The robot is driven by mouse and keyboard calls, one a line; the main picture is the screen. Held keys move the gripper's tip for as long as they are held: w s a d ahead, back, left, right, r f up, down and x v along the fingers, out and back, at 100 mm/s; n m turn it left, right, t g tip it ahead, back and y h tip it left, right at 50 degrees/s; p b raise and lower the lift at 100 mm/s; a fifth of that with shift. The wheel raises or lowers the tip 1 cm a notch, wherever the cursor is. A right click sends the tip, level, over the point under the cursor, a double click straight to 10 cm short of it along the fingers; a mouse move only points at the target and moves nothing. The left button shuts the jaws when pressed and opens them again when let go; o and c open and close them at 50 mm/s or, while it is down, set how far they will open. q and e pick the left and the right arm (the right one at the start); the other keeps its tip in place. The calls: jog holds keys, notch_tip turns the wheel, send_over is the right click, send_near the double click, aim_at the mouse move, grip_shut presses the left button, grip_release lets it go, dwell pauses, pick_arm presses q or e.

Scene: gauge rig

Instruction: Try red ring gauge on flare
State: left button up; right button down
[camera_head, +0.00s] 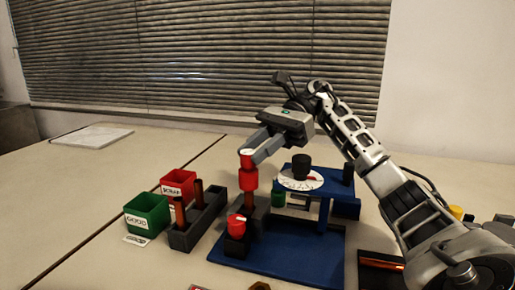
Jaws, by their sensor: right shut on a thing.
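My right gripper (250,157) is shut on a red piece with a pale top, which I take to be the red ring gauge (246,162). It holds the piece directly above a red upright part (249,181) on a dark block (252,210). The held piece and the upright look in line; I cannot tell if they touch. The flare itself is not clearly visible. Another red piece with a white mark (236,226) sits on a black block at the front of the blue base (285,262). My left gripper is not in view.
A green GOOD bin (150,209) and a red SCRAP bin (180,183) stand at left. Beside them is a dark rack (184,241) with brown rods. A white dial (300,179) on a blue stand is right of the gripper. The far left table is mostly clear.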

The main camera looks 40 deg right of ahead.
jog(key=shift+f, duration=0.25)
dwell(0.7)
jog(key=shift+r, duration=0.15)
dwell(1.4)
notch_tip(320, 180, up, 6)
jog(key=p, duration=0.4)
dwell(0.6)
dwell(0.5)
